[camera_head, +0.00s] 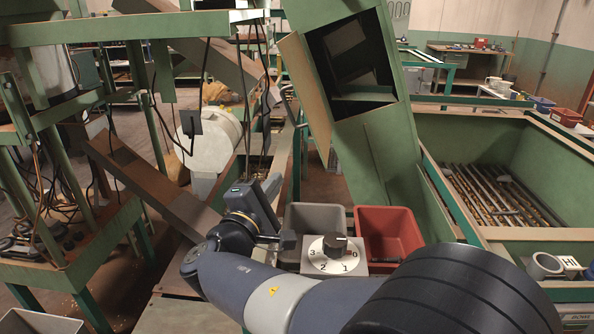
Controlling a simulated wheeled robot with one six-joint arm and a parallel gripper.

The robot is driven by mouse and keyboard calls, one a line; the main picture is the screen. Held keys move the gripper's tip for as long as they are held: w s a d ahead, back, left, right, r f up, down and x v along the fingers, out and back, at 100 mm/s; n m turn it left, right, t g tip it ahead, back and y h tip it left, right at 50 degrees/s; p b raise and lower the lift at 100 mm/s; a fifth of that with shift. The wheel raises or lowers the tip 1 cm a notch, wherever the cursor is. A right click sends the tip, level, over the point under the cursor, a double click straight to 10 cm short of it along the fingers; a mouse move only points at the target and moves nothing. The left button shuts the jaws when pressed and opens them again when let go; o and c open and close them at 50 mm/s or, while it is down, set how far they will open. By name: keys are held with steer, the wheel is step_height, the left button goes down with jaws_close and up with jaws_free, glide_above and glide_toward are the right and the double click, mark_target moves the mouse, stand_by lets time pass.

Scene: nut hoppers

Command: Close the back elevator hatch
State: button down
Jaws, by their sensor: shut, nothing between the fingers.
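The green elevator (380,160) is a tall tilted column in the upper middle. Its dark square opening (350,55) is uncovered, and the inside shows. The hatch (306,95), a tan-edged panel, stands swung open to the left of the opening. A small dark handle (287,92) seems to sit on the hatch's left side. My gripper (272,187) is below and left of the hatch, apart from it in the picture. It looks shut and empty; its fingertips are small and hard to make out. No other elevator hatch is clearly visible.
A grey bin (316,217) and a red bin (388,232) stand below the elevator, behind a numbered dial box (335,254). A green hopper with bars (470,125) is at the right. A brown chute (150,185) and green framework (110,215) with hanging cables fill the left.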

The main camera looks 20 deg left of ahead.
steer(key=w+d+r+p, duration=0.2)
steer(key=w+d+p, duration=0.2)
steer(key=w, duration=0.5)
steer(key=shift+d+r, duration=0.15)
steer(key=shift+r, duration=0.1)
steer(key=shift+d, duration=0.1)
